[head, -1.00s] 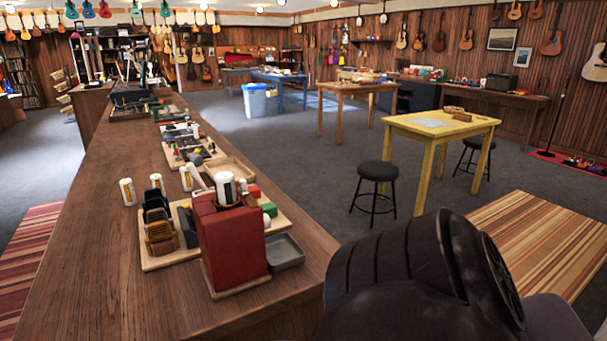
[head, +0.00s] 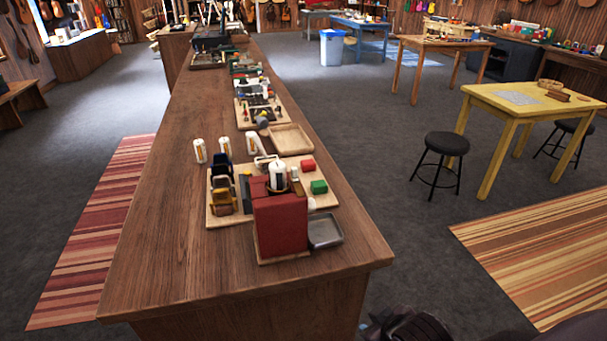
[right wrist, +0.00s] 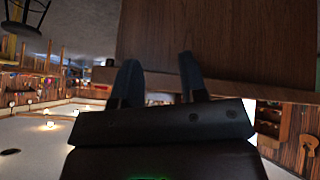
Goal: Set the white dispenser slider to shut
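Several small white cylinders with dark and orange markings stand on the wooden counter (head: 170,255). One white cylinder (head: 277,176) is at the top of a red block (head: 281,228); others are a left one (head: 199,151) and a middle one (head: 224,146) behind the board. I cannot tell which is the white dispenser, and its slider is too small to make out. My right gripper (head: 405,327) is partly in view at the bottom edge, beyond the counter's near right corner. In the right wrist view its two fingers (right wrist: 158,66) are apart with nothing between them. My left gripper is not in view.
A wooden board (head: 222,219) holds dark and yellow holders and red and green blocks. A grey tray (head: 325,230) sits right of the red block, an empty wooden tray (head: 291,139) behind. The counter's near left part is bare. A black stool (head: 447,145) stands right.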

